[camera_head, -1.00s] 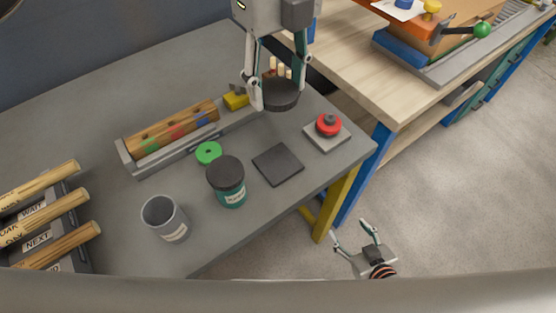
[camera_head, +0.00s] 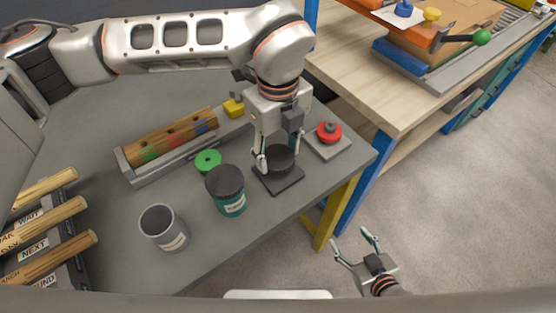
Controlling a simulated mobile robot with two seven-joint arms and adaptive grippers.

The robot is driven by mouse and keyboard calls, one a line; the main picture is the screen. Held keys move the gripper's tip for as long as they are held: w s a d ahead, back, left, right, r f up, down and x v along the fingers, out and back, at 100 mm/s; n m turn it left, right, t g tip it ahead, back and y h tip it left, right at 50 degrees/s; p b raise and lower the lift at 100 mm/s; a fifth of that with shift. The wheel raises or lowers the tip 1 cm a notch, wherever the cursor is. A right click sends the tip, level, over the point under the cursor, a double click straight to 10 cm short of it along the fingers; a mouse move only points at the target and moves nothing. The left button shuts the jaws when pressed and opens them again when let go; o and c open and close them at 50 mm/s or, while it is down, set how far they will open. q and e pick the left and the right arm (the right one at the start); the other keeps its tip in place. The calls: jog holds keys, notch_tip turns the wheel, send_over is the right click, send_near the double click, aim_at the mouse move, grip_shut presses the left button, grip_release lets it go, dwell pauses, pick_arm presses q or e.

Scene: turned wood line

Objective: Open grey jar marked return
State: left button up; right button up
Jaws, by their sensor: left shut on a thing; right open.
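The grey jar (camera_head: 162,229) stands at the front left of the grey table with its top open and no lid on it; its white label is too small to read. A teal jar (camera_head: 231,201) with a black lid (camera_head: 224,181) stands to its right. My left gripper (camera_head: 279,164) is shut on a round black lid (camera_head: 280,157) over the dark square pad (camera_head: 287,184). Whether the lid touches the pad I cannot tell. My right gripper (camera_head: 355,246) is open and empty, low over the floor beyond the table edge.
A green ring (camera_head: 208,161) lies behind the teal jar. A red button (camera_head: 329,131) on a grey plate is right of the pad. Labelled wooden rods (camera_head: 43,224) lie at left. A wooden bench (camera_head: 375,99) adjoins at right.

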aim_at(278, 156)
pick_arm(q)
jog(key=shift+f, duration=1.9)
jog(key=o, duration=1.2)
jog(key=shift+f, duration=0.1)
jog(key=shift+o, duration=0.2)
notch_tip(278, 156, up, 12)
jog(key=shift+r, duration=0.2)
